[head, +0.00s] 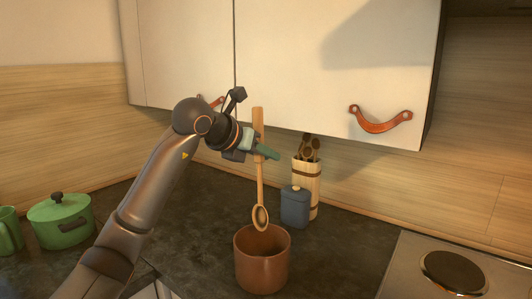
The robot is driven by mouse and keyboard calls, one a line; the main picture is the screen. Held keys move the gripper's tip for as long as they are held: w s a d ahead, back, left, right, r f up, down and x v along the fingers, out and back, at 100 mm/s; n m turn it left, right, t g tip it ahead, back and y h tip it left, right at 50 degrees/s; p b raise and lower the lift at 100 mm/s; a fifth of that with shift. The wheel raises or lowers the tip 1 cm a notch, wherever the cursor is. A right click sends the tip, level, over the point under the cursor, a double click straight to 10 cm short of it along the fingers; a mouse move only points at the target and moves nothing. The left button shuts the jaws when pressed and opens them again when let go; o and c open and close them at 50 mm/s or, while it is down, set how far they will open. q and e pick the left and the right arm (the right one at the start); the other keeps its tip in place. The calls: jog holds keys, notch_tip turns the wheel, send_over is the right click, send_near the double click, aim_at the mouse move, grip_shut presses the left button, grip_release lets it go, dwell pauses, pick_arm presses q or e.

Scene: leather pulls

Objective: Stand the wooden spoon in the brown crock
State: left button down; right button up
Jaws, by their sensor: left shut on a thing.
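The wooden spoon (260,185) hangs nearly upright with its bowl end down, in the middle of the head view. My left gripper (262,149) is shut on the upper part of its handle. The brown crock (262,268) stands on the dark counter below, with its opening facing up. In the picture the spoon's bowl appears just above the crock's far rim; the exact gap is hard to tell. The inside of the crock looks empty as far as it shows. My right gripper is not in view.
A blue lidded jar (295,207) and a light utensil holder (313,184) stand behind the crock to the right. A green pot (62,220) is at the left. A hob (440,270) is at the right. White cabinets (320,60) with leather pulls (380,124) hang above.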

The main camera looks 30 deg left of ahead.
pick_arm(q)
notch_tip(320, 180, down, 13)
jog(key=b, duration=0.9)
jog(key=shift+w, duration=0.3)
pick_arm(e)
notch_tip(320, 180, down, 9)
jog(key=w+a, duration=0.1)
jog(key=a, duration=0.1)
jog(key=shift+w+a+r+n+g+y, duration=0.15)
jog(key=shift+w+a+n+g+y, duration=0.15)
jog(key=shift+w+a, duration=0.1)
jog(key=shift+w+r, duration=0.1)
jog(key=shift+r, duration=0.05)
pick_arm(q)
jog(key=shift+f+b, duration=0.3)
jog(key=shift+b, duration=0.05)
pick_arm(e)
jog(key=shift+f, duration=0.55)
